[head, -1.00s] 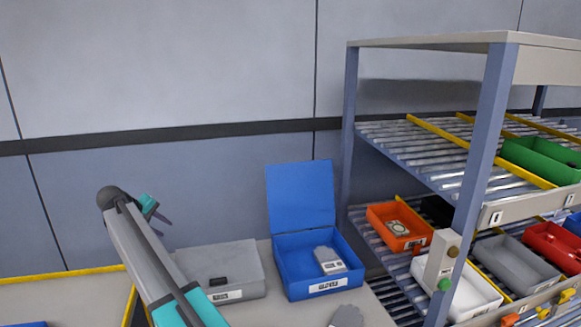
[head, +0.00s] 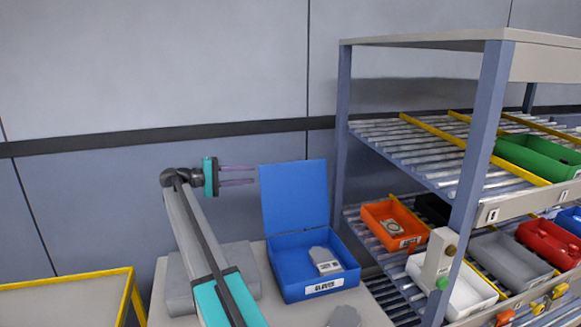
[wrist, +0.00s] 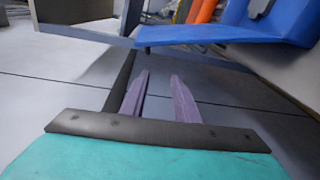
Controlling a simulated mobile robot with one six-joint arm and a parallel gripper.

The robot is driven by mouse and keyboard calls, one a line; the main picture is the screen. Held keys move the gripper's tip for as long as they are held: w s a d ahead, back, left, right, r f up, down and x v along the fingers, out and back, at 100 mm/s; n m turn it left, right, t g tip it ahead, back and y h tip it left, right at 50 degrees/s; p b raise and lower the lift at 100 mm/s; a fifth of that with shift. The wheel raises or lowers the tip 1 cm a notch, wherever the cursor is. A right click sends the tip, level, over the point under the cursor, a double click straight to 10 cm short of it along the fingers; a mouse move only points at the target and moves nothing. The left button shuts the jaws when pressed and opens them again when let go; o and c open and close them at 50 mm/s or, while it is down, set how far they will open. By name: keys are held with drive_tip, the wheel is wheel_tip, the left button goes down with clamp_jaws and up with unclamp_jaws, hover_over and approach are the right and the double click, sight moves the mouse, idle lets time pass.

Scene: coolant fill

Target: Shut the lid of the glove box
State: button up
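The blue glove box (head: 312,287) stands on a light table with its lid (head: 294,195) raised upright at the back. Grey gloves with a white tag (head: 324,261) lie inside it. The box also shows, upside down, at the top right of the wrist view (wrist: 228,33). My gripper (head: 254,175) is to the left of the lid, near its upper left edge, with its fingers pointing right. In the wrist view the two purple fingers (wrist: 161,84) are apart with nothing between them. I cannot tell whether a fingertip touches the lid.
A grey closed case (head: 183,291) stands left of the box, partly behind my arm. A grey glove (head: 345,317) lies at the table's front. A roller rack (head: 462,200) with coloured bins stands close on the right. A yellow-edged table (head: 65,285) is at the left.

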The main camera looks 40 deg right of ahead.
sight(290, 165)
drive_tip(key=shift+s+d+r+m+g, duration=0.4)
drive_tip(key=shift+s+d+r+g, duration=0.3)
drive_tip(key=shift+s+d+r, duration=0.25)
drive_tip(key=shift+w, duration=0.1)
drive_tip(key=p+x, duration=0.3)
drive_tip(key=x, duration=1)
drive_tip(key=shift+d+r+p, duration=0.15)
drive_tip(key=shift+d+p, duration=0.15)
drive_tip(key=shift+p, duration=0.1)
clamp_jaws()
drive_tip(key=shift+s+a, duration=0.1)
drive_tip(key=shift+s, duration=0.1)
